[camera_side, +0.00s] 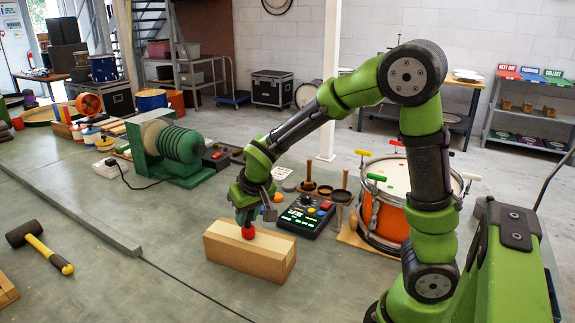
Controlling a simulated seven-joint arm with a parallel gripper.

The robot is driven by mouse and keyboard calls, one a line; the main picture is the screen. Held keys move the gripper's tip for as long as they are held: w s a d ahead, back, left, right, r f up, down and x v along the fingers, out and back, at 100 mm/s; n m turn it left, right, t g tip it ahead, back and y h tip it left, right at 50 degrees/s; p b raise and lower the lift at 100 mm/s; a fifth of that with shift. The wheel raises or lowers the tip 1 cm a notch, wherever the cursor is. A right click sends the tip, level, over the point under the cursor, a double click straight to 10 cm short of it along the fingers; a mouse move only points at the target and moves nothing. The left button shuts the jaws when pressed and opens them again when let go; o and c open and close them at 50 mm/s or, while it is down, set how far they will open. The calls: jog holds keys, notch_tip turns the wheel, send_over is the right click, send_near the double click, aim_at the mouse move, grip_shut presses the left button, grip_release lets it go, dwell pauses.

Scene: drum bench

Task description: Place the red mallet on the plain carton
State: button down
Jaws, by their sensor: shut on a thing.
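My gripper (245,216) points down over the plain carton (265,262), a long tan box on the bench. It is shut on the red mallet (248,232), whose round red head shows just below the fingers. The head appears at the middle of the carton's top face; I cannot tell whether it touches the carton or hangs just above it. The mallet's handle is not clearly seen, hidden by the gripper.
A control box (305,216) and an orange drum (387,212) stand right of the carton. A green grinding-type machine (178,150) stands behind left. A black mallet with yellow handle (40,246) lies at left, past a low ledge (85,217). Bench left of the carton is clear.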

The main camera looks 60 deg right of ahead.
jog(key=shift+f, duration=0.15)
jog(key=c, duration=1)
grip_release()
jog(key=shift+o, duration=0.2)
jog(key=v, duration=1.2)
jog(key=s+a+r+t+y, duration=0.1)
jog(key=s+a+t+y, duration=0.2)
jog(key=s, duration=0.9)
jog(key=a, duration=0.3)
jog(key=shift+r+n+y, duration=0.15)
jog(key=shift+n+y, duration=0.15)
jog(key=shift+y, duration=0.1)
